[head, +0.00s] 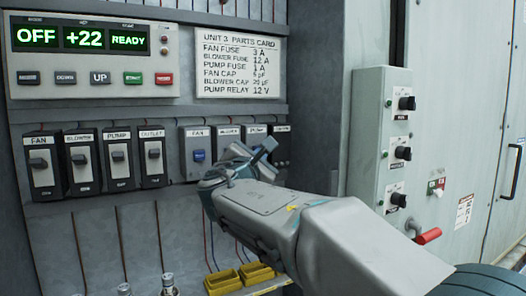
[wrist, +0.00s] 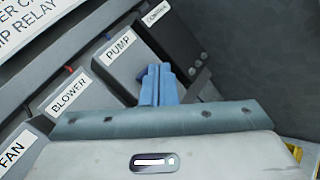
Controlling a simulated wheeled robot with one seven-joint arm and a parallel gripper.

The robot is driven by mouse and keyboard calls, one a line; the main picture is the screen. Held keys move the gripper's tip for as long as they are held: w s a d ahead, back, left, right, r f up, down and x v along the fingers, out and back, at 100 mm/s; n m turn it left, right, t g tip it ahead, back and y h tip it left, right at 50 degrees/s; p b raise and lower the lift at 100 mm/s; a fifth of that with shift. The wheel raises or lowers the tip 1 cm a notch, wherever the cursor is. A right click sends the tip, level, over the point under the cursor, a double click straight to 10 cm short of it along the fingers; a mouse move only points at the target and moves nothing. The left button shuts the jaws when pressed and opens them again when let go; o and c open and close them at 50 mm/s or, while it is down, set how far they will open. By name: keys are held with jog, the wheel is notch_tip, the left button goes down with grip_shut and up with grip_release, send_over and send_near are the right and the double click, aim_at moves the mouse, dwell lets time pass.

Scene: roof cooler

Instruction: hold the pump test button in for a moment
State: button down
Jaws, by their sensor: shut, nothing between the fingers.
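The neighbouring fan module shows a blue button (head: 198,155).
Neighbouring modules are labelled BLOWER (wrist: 69,94) and CONTROL (wrist: 156,14). A switch row (head: 97,160) lies to the left. Above it, a display panel (head: 90,55) reads OFF, +22, READY. A knob box (head: 372,140) projects at right. Yellow trays (head: 222,282) sit below.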

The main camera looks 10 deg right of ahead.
jog(key=shift+w+a, duration=0.1)
jog(key=shift+w, duration=0.25)
dwell(0.3)
jog(key=shift+s, duration=0.15)
dwell(2.8)
jog(key=shift+s+d+b, duration=0.25)
jog(key=shift+s+b, duration=0.3)
jog(key=shift+s, duration=0.1)
jog(key=s, duration=0.1)
jog(key=s+d+b, duration=0.1)
jog(key=s, duration=0.1)
jog(key=s+b, duration=0.1)
jog(key=shift+s+d, duration=0.3)
jog(key=shift+s, duration=0.05)
